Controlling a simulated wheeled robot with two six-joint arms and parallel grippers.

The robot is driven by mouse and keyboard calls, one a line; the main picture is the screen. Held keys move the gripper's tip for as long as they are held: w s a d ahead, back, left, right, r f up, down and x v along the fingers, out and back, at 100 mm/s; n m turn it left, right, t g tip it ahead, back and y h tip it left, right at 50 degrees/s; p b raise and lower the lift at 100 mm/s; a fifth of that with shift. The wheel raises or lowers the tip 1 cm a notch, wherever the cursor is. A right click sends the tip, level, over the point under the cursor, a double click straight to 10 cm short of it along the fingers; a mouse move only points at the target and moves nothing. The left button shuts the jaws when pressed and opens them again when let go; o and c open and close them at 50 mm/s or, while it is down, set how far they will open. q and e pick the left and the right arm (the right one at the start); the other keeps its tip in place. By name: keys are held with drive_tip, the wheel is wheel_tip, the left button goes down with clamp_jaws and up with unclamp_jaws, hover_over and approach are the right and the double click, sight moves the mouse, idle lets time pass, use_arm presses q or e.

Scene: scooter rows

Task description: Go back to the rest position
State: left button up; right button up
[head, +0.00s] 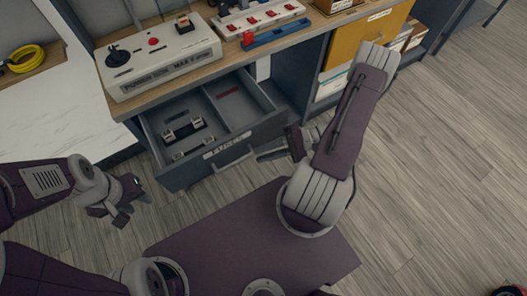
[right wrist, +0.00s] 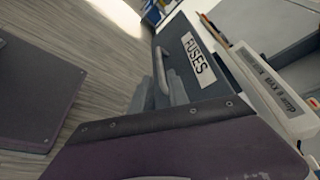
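My left gripper (head: 122,209) hangs in the air at the left, over the floor in front of the bench, apart from the drawer. I cannot make out the gap between its fingers. My right gripper (head: 272,154) is beside the front of the open drawer (head: 265,128), to the right of its handle (head: 233,163). In the right wrist view its grey fingers (right wrist: 158,88) show near the handle (right wrist: 182,62), partly hidden by my own wrist. I cannot tell whether they touch the drawer or how far they are apart.
The pulled-out drawer carries a FUSES label (head: 227,145) and holds a dark fuse-like part (head: 184,130). A grey tester box (head: 160,57), a power strip (head: 262,18) and a yellow cable coil (head: 22,60) are on the worktops.

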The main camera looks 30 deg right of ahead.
idle(0.3)
drive_tip(key=s+a+r+n+g+h, duration=0.1)
drive_tip(key=s+r+n+g+h, duration=0.1)
drive_tip(key=s+n+g+h, duration=0.5)
drive_tip(key=w+r+n+t+h+p, duration=0.1)
drive_tip(key=w+r+h+p, duration=0.3)
drive_tip(key=r+p, duration=0.4)
drive_tip(key=w+r+n+t+h+p, duration=0.1)
drive_tip(key=w+r+t+h+p, duration=0.1)
drive_tip(key=r+p, duration=0.6)
wheel_tip(320, 180, up, 5)
drive_tip(key=shift+w+a+r+n+t+h, duration=0.15)
drive_tip(key=shift+w+a+n+t+h, duration=0.25)
drive_tip(key=shift+w+h, duration=0.6)
